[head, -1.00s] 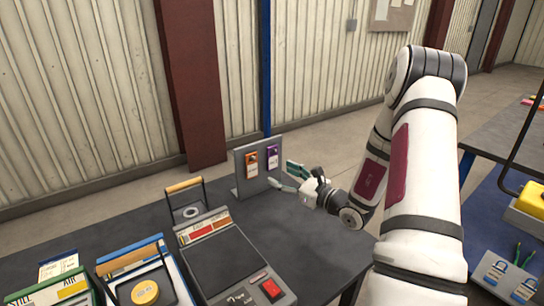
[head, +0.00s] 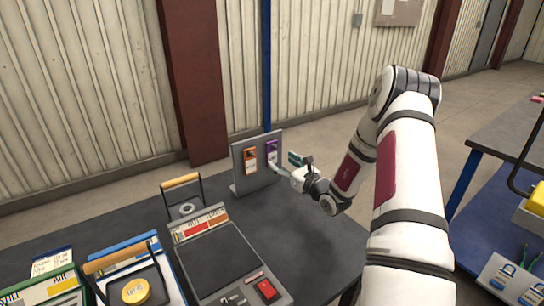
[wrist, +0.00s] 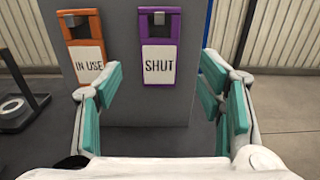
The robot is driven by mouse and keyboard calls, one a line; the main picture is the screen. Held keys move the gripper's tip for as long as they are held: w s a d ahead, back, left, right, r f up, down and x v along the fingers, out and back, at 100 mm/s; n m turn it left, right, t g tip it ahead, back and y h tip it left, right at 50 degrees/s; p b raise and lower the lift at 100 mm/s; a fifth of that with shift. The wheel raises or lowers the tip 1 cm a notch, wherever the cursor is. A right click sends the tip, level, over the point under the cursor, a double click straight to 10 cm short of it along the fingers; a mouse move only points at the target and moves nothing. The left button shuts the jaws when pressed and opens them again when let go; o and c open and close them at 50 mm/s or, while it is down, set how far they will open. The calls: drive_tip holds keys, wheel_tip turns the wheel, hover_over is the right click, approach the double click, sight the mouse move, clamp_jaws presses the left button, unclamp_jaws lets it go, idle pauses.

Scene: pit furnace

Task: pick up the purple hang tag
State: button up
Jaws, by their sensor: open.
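The purple hang tag (wrist: 159,28) hangs from a hook on the grey upright board (wrist: 118,70). Its white label reads SHUT. In the head view the purple tag (head: 271,146) is on the board's right side. My gripper (wrist: 158,95) is open, with teal pads on either side of the tag's lower end in the wrist view. Nothing is between the fingers that I can see touching them. In the head view my gripper (head: 285,167) is close in front of the board, to the tag's lower right.
An orange tag (wrist: 82,28) marked IN USE hangs left of the purple one. On the dark table (head: 320,233) stand a grey device with a red switch (head: 267,290), a wooden-handled stand (head: 181,181) and book-like boxes. The table is clear right of the device.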

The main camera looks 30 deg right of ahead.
sight(273, 151)
drive_tip(key=w, duration=0.4)
drive_tip(key=shift+w+a, duration=0.1)
drive_tip(key=shift+w, duration=0.2)
drive_tip(key=c, duration=1)
drive_tip(key=shift+r, duration=0.6)
drive_tip(key=shift+s+r, duration=0.15)
drive_tip(key=shift+r, duration=0.1)
drive_tip(key=s, duration=1.2)
drive_tip(key=s+p, duration=0.1)
drive_tip(key=s, duration=0.4)
drive_tip(key=shift+s+d+f, duration=0.1)
drive_tip(key=shift+s+d, duration=0.2)
drive_tip(key=shift+s, duration=0.1)
